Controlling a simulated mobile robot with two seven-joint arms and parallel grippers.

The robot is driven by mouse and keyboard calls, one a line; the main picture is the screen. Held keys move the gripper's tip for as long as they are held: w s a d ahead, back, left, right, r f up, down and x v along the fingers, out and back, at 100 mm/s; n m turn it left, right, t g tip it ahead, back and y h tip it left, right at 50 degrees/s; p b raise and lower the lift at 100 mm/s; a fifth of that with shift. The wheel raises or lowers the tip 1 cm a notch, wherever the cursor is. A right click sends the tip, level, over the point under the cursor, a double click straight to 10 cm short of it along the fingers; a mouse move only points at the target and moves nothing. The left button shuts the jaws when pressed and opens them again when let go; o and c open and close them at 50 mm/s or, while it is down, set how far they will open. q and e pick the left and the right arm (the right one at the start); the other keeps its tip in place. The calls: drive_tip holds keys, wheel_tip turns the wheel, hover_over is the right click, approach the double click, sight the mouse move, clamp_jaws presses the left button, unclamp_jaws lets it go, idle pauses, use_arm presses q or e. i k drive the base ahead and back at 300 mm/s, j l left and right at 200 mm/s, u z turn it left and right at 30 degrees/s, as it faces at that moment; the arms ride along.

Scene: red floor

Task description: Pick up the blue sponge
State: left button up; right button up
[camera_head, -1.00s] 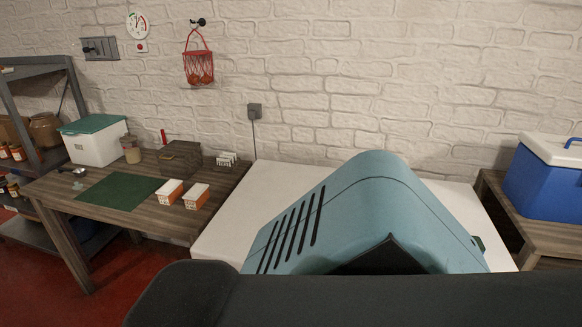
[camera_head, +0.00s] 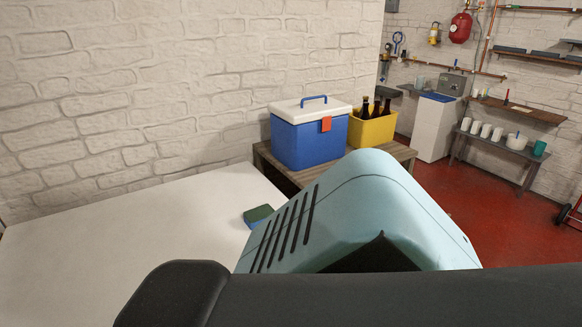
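The blue sponge (camera_head: 258,217) has a green top and lies on the white table (camera_head: 130,246), near its right end. Its lower right part is hidden behind my light blue body part. Neither of my grippers shows in the head view, so their state and their distance from the sponge cannot be seen.
A wooden table (camera_head: 262,162) beyond the white one holds a blue cooler (camera_head: 305,143) with a white lid and a yellow crate (camera_head: 372,130) of dark bottles. The white table is bare left of the sponge. Red floor (camera_head: 505,205) is open at right.

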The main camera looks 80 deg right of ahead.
sight(252, 217)
drive_tip(key=z, duration=2.95)
